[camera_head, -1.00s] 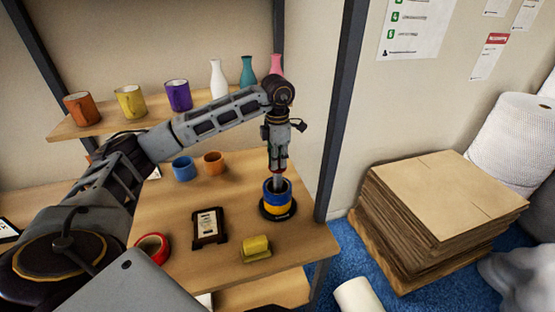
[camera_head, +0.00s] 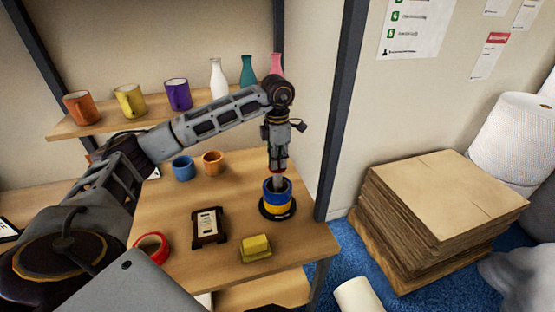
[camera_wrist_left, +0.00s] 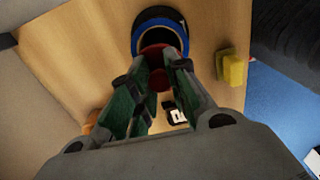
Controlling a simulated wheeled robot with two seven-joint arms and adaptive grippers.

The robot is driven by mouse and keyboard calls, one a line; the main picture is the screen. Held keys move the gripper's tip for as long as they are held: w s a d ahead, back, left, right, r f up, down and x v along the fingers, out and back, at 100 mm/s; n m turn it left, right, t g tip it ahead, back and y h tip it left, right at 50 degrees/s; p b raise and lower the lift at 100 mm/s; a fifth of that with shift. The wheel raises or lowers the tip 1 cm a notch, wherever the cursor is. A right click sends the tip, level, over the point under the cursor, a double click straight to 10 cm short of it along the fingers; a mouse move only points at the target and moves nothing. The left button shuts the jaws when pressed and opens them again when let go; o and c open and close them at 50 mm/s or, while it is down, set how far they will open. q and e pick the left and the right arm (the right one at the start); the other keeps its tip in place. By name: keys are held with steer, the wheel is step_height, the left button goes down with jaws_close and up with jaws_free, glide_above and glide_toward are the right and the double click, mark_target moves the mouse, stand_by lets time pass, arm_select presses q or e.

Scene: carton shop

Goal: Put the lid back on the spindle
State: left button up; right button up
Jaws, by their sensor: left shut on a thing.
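The spindle (camera_head: 277,208) stands near the table's right edge, with a black base and blue and yellow rings stacked on it. My left gripper (camera_head: 278,174) points down right over it, its tips close to the top of the stack. In the left wrist view my gripper (camera_wrist_left: 155,75) is shut on a small red round piece, apparently the lid (camera_wrist_left: 154,53). The blue ring (camera_wrist_left: 147,42) of the stack shows just beyond it. The fingers hide part of the red piece, and I cannot tell whether it touches the stack. My right gripper is not in view.
A red tape roll (camera_head: 152,247) is farther left. Blue (camera_head: 183,168) and orange (camera_head: 213,163) mugs stand behind. A dark shelf post (camera_head: 338,110) rises close on the right.

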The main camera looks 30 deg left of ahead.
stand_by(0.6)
arm_select(q)
steer(key=o, duration=0.9)
steer(key=shift+o, duration=0.2)
steer(key=o, duration=0.5)
steer(key=shift+r, duration=0.1)
steer(key=shift+r+p, duration=0.8)
steer(key=shift+r, duration=0.4)
steer(key=shift+r+p, duration=1.35)
steer(key=shift+r, duration=0.9)
